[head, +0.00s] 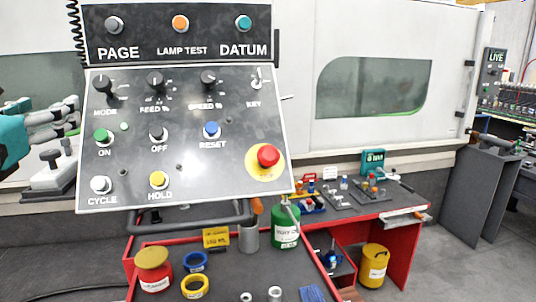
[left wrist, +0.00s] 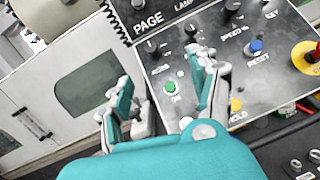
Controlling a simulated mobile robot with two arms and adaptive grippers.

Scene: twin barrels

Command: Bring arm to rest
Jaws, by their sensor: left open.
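My left gripper (head: 74,115) is at the left edge of the head view, teal and light grey, beside the left side of the tilted control panel (head: 215,165). In the left wrist view the gripper (left wrist: 164,72) has its two fingers spread with nothing between them. The panel's green ON button (left wrist: 170,87) shows in the gap between the fingers, and the same green button (head: 101,136) is near the panel's left edge in the head view. I cannot tell whether a fingertip touches the panel. My right gripper is not in view.
A red-framed bench (head: 405,235) below holds a green oil can (head: 286,228), a red container (head: 153,272), yellow and blue rings and small tools. A yellow can (head: 374,266) stands lower right. A white machine (head: 300,70) fills the back. Grey floor is clear at right.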

